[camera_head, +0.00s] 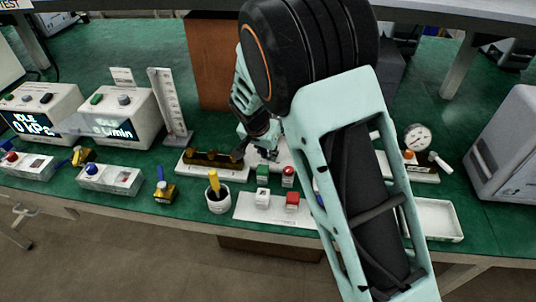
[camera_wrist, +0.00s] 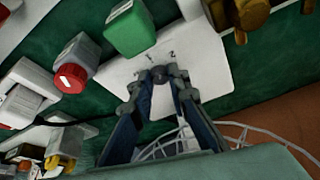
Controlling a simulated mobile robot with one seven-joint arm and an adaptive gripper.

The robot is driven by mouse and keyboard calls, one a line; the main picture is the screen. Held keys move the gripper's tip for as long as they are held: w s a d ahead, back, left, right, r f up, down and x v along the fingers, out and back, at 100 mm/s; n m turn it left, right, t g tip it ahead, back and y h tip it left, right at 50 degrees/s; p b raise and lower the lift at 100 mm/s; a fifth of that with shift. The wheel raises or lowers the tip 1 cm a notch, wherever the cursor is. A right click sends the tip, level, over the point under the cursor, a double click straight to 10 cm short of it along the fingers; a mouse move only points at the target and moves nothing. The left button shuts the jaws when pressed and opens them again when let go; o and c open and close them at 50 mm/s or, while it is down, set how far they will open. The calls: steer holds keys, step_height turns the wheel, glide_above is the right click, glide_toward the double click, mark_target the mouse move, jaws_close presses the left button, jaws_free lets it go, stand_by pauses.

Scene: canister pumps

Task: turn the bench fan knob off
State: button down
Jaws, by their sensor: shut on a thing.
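The bench fan knob (camera_wrist: 158,73) is a small dark round knob on a white panel (camera_wrist: 208,62) with printed numerals, seen in the wrist view. My gripper (camera_wrist: 160,84) is shut on the knob, with a fingertip at each side of it. White wire hoops (camera_wrist: 240,130), apparently the fan's guard, show below the panel in the wrist view. In the head view my gripper (camera_head: 262,146) is over the bench at a white base (camera_head: 284,158), and the knob is hidden. My arm covers much of the area to the right.
In the head view a cup with a yellow handle (camera_head: 218,202) stands left of the white mat (camera_head: 246,212). A dial gauge (camera_head: 417,138) stands right of my arm.

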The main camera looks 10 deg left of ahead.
steer(key=n, duration=0.2)
steer(key=n+y+b, duration=0.1)
steer(key=n, duration=0.1)
steer(key=shift+d+y, duration=0.3)
steer(key=shift+n+y+p, duration=0.5)
steer(key=shift+n+y, duration=0.1)
steer(key=shift+n, duration=1.3)
steer(key=c, duration=2.1)
jaws_free()
steer(key=v, duration=1.2)
steer(key=shift+d, duration=0.15)
steer(key=shift+w, duration=0.1)
